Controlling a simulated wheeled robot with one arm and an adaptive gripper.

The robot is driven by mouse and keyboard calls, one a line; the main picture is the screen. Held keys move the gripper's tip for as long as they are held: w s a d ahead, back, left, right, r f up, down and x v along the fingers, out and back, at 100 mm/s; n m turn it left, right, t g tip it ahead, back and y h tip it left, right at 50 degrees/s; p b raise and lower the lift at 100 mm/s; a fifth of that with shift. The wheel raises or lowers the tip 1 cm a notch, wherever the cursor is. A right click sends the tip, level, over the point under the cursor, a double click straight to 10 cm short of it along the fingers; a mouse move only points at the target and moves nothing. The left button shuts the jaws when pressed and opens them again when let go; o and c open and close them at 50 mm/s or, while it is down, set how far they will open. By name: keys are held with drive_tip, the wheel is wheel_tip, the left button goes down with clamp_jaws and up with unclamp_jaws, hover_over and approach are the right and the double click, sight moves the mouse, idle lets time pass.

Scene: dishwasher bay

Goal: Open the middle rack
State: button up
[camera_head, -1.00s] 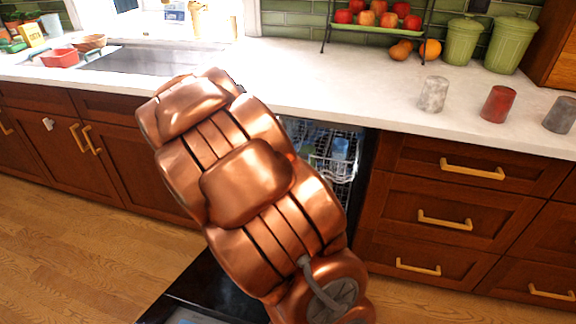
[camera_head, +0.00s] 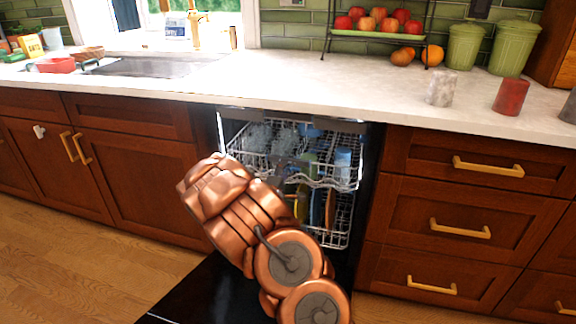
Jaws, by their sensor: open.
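The dishwasher stands open under the counter, its dark door (camera_head: 205,290) folded down toward the floor. Inside, a white wire rack (camera_head: 345,186) sits above the lower rack (camera_head: 335,240). The upper of these holds clear glasses (camera_head: 258,138) at the left and a blue cup (camera_head: 343,160) at the right. The lower rack holds upright plates or dishes, partly hidden. How far either rack is out is hard to tell. My copper arm (camera_head: 240,210) rises in front of the opening and covers the lower left part.
Drawers with gold handles (camera_head: 488,167) flank the opening on the right, cabinets (camera_head: 140,165) on the left. The wooden floor at left is clear.

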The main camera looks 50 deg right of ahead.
drive_tip(key=shift+b+x, duration=0.55)
drive_tip(key=shift+x, duration=3)
drive_tip(key=shift+c, duration=0.2)
clamp_jaws()
drive_tip(key=shift+a, duration=0.1)
